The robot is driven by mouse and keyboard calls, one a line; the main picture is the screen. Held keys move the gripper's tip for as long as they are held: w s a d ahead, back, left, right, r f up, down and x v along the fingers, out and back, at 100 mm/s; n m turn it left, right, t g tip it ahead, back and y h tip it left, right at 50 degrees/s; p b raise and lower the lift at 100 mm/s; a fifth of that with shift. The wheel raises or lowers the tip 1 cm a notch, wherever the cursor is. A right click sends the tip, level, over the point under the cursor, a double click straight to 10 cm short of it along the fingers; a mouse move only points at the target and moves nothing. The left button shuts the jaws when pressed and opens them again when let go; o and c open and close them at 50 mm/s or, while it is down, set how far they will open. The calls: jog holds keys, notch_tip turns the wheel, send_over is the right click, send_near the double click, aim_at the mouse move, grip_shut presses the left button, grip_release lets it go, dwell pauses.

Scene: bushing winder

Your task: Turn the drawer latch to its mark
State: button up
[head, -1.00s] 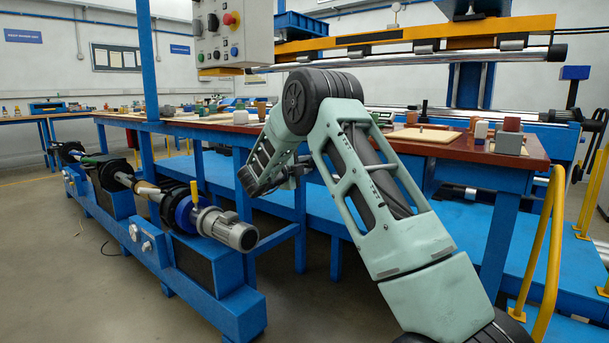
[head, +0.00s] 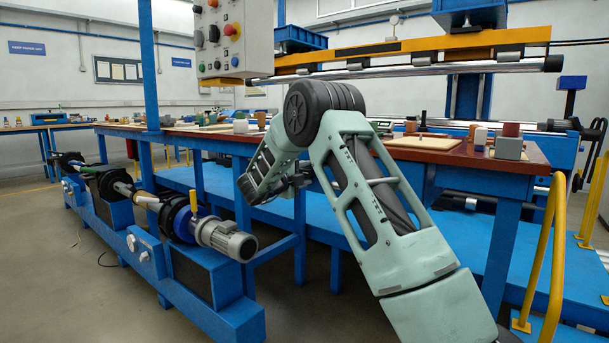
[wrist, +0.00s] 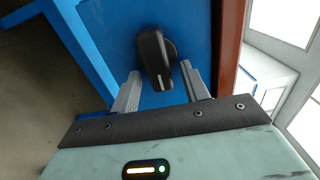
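The black drawer latch (wrist: 155,58) is a rounded, elongated handle on a blue drawer face (wrist: 197,40) in the wrist view. It stands nearly upright in the picture, tilted slightly, with a small pale line near its lower end. My gripper (wrist: 160,68) is open, with one grey finger on each side of the latch's lower part. There seems to be a gap on both sides, and I cannot tell whether either finger touches. I see no separate mark on the drawer face. In the head view my gripper (head: 292,183) is small and dark by the bench's blue frame; the latch cannot be made out there.
A red-brown bench top (head: 440,150) carries small blocks and boards above my gripper. A blue winder frame with a grey motor (head: 226,240) stands at left. A yellow handrail (head: 553,255) is at right. A control box (head: 232,38) hangs above.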

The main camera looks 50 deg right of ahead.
jog(key=s+a+p, duration=0.1)
jog(key=a+p, duration=0.1)
jog(key=a, duration=1.5)
jog(key=shift+s+a, duration=0.2)
